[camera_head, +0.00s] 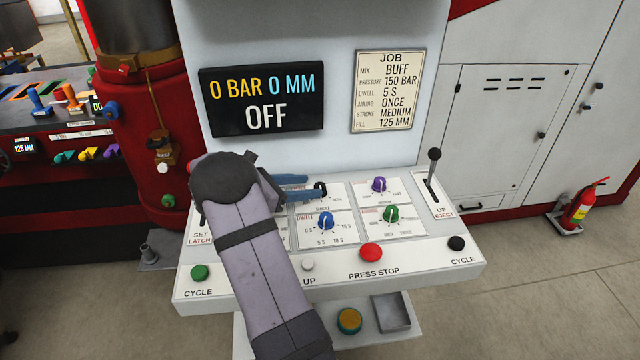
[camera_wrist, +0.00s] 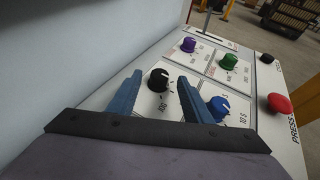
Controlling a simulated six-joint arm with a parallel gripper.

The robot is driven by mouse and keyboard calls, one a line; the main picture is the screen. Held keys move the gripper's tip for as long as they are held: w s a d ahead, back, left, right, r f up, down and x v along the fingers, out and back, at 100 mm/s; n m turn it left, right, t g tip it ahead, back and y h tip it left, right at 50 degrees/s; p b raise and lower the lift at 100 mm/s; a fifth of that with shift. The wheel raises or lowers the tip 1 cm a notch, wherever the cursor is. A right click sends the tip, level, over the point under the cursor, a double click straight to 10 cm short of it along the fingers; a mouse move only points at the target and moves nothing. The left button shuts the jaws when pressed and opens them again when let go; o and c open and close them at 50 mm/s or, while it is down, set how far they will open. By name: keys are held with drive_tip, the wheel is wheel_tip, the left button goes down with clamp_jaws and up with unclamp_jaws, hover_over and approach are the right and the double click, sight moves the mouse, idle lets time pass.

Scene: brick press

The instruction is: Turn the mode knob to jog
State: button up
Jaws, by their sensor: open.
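The mode knob, a black knob (camera_head: 321,187), sits in the upper row of the control panel, above a label reading SINGLE; its title is partly hidden by my gripper. My gripper (camera_head: 313,188) reaches in from the left with open blue fingers close to the knob. In the wrist view the black knob (camera_wrist: 157,80) shows between the two open fingers of my gripper (camera_wrist: 158,87), with a gap on each side. A label that may read JOG lies near it. I cannot tell for sure where its pointer stands. The display (camera_head: 262,102) reads 0 BAR, 0 MM, OFF.
A blue knob (camera_head: 326,221) is just below, with purple (camera_head: 379,185) and green (camera_head: 391,213) knobs to the right. A red PRESS STOP button (camera_head: 371,252) is at the front. A lever (camera_head: 433,168) stands at the right. The job card (camera_head: 388,92) hangs above.

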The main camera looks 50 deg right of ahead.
sight(319, 185)
drive_tip(key=shift+p+x, duration=0.85)
drive_tip(key=shift+x, duration=1.95)
drive_tip(key=shift+c, duration=0.6)
drive_tip(key=c, duration=0.9)
